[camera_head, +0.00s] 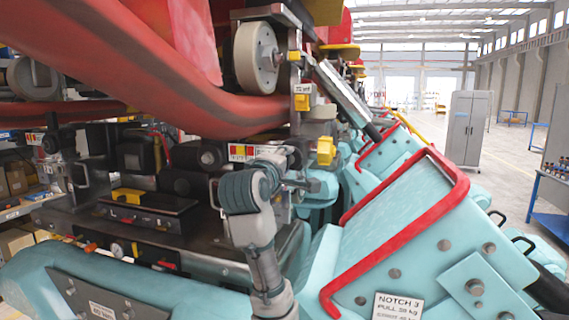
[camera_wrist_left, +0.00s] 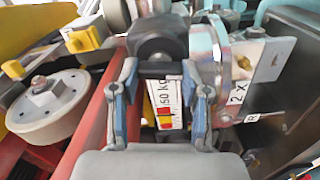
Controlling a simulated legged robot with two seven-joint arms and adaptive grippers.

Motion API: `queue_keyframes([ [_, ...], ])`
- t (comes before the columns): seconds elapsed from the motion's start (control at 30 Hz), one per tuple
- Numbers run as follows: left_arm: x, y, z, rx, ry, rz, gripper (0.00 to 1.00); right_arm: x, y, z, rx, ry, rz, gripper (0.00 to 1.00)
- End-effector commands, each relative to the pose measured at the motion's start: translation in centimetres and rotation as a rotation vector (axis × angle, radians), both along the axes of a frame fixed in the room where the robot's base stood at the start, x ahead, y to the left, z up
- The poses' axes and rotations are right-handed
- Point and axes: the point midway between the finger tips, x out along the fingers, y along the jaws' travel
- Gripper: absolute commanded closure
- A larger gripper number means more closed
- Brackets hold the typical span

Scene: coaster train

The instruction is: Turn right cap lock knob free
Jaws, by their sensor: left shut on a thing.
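In the head view, my left gripper (camera_head: 300,184) is at the side of the coaster train, below the red rail and beside the yellow-handled part. The knob is hidden there or too small to tell apart, and its turn angle cannot be read. My right gripper is in neither view.
A pale wheel (camera_head: 257,57) and a red rail (camera_head: 190,105) hang above my arm. A yellow knob (camera_head: 326,151) is close by. A teal housing with a red bar (camera_head: 410,170) stands to the right. The hall floor (camera_head: 510,165) beyond is open.

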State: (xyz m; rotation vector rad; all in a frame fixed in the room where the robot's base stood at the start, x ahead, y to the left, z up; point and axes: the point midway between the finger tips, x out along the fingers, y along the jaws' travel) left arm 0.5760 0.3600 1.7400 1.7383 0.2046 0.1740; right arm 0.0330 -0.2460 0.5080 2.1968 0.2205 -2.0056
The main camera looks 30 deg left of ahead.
Motion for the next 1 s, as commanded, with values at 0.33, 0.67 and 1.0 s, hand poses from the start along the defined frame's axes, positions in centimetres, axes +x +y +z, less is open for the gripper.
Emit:
queue_keyframes([
  [0.33, 0.17, -0.05, -0.38, -0.167, -0.031, -0.002, 0.89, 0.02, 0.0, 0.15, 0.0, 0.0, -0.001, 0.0],
  [0.67, 0.18, 0.02, -0.46, -0.209, -0.04, -0.001, 0.89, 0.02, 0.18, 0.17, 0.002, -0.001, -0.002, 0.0],
  [1.0, 0.2, 0.02, -0.5, -0.208, -0.038, 0.0, 0.44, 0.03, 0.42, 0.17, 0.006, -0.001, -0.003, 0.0],
])
